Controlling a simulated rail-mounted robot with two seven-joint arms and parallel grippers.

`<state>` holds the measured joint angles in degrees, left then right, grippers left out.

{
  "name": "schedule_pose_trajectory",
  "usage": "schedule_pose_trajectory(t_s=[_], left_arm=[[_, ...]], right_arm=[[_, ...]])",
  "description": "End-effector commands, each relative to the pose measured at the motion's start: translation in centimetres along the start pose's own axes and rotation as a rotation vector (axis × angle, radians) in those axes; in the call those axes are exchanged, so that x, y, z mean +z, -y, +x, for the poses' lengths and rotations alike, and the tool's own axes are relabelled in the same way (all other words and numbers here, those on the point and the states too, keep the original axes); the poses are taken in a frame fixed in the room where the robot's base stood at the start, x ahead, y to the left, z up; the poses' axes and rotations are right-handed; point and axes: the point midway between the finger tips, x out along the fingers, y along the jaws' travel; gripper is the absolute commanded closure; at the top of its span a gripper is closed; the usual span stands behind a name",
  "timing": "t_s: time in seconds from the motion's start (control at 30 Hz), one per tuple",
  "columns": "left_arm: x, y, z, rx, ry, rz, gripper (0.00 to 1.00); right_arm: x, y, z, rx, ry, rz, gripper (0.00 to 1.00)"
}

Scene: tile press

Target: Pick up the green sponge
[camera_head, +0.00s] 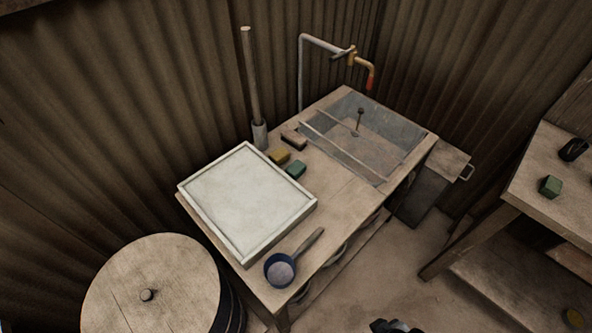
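A small dark green block, which looks like the green sponge (296,169), lies on the wooden table beside the back right edge of the white tray. A yellow sponge (279,156) lies just behind it to the left. Another green block (550,186) sits on the right-hand table. A dark part at the bottom edge looks like my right gripper (396,326); it is cut off by the frame, so its fingers cannot be made out. It is well away from both green blocks. My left gripper is not in view.
A white framed tray (307,207) and a blue ladle (279,270) occupy the table front. A brown brush-like block (294,139), an upright pole (252,80), a sunken basin (385,135) and a tap (352,57) stand behind. A lidded barrel (155,270) is at left.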

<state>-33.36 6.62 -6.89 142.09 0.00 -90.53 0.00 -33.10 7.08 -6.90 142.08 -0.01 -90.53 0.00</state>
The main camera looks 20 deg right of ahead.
Motion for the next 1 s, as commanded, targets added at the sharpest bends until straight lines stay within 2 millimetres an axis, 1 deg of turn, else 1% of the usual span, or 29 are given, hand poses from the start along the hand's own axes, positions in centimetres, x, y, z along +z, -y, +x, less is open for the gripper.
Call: schedule_pose_trajectory(t_s=[0.23,0.63,0.67,1.0], left_arm=[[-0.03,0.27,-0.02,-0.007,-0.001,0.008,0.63],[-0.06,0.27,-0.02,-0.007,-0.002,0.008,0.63],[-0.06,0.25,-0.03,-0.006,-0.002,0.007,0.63],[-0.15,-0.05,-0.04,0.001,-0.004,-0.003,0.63]], right_arm=[[0.11,0.03,0.00,-0.001,0.002,0.001,0.56],[0.09,0.17,-0.01,-0.004,0.002,0.005,0.18],[0.08,0.18,-0.01,-0.005,0.002,0.006,0.17],[0.09,0.19,-0.01,-0.005,0.002,0.006,0.17]])
